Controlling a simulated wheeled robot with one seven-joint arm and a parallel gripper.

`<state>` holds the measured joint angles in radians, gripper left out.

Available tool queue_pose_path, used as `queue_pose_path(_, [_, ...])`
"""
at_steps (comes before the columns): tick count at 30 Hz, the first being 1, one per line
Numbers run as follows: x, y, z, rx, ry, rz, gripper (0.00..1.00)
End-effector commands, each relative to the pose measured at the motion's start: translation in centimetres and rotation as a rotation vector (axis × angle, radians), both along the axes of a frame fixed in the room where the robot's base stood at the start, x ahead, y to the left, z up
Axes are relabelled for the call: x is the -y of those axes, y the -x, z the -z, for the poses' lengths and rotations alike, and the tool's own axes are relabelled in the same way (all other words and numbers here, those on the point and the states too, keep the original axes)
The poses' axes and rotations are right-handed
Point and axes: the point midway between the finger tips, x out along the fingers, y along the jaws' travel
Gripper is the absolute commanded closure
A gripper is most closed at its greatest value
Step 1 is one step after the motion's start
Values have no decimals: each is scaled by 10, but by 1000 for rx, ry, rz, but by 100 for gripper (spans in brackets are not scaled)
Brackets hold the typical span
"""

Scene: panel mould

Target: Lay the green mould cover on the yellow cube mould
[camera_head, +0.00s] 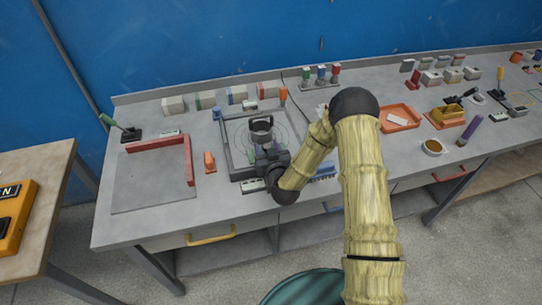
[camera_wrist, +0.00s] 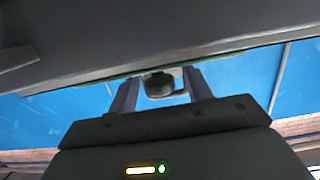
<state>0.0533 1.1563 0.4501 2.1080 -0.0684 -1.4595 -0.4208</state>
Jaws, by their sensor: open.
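A yellow block-shaped thing (camera_head: 446,113) with a dark tool beside it stands in an orange-rimmed holder at the right of the bench in the head view. It looks like the yellow cube mould. I cannot make out the green mould cover for certain. My gripper (camera_head: 264,146) is over the square grey frame near the bench's middle, well left of the yellow block. In the wrist view my gripper (camera_wrist: 160,95) has its two fingers apart. A dark rounded thing (camera_wrist: 159,84) shows between them, and I cannot tell whether they touch it.
A grey ring-shaped piece (camera_head: 261,127) is just beyond my gripper, within the square frame (camera_head: 227,152). An orange tray (camera_head: 408,112) and a cup (camera_head: 433,147) lie to the right. A red L-shaped edging (camera_head: 188,160) lies left. Several blocks line the back.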

Motion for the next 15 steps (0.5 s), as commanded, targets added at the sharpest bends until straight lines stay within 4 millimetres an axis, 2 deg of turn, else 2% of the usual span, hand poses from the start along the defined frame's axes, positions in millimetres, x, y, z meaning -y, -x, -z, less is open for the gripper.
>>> queue_pose_path(5, [4, 16, -1, -2, 0, -2, 50])
queue_pose_path(15, [19, 67, -8, -2, 1, -1, 50])
